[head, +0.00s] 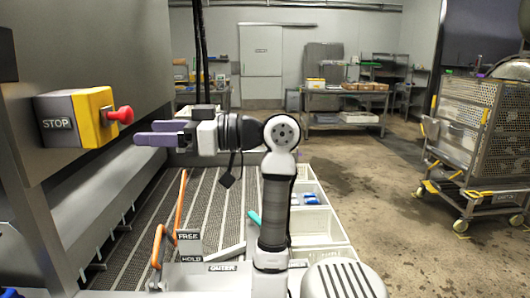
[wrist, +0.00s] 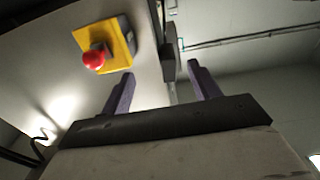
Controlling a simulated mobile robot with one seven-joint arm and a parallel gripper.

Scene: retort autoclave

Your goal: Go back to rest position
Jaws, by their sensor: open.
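My gripper (head: 158,134) shows in the head view at the left of the picture, level and pointing left toward the machine wall. It has purple fingers, and it is raised above the slatted grey bed. In the wrist view my gripper (wrist: 160,90) is open, with its two purple fingers apart and nothing between them. The STOP box (head: 72,116), grey and yellow with a red button (head: 124,115), is on the machine wall just left of the fingertips. The yellow box (wrist: 116,45) and red button (wrist: 95,59) also show in the wrist view, beyond the left finger and apart from it.
Orange levers (head: 160,245) stand by FREE and HOLD labels below my arm. White bins (head: 322,225) line the bed's right side. A wheeled mesh cage (head: 470,120) stands at the right. Tables (head: 345,102) are at the back. The floor (head: 370,180) between is clear.

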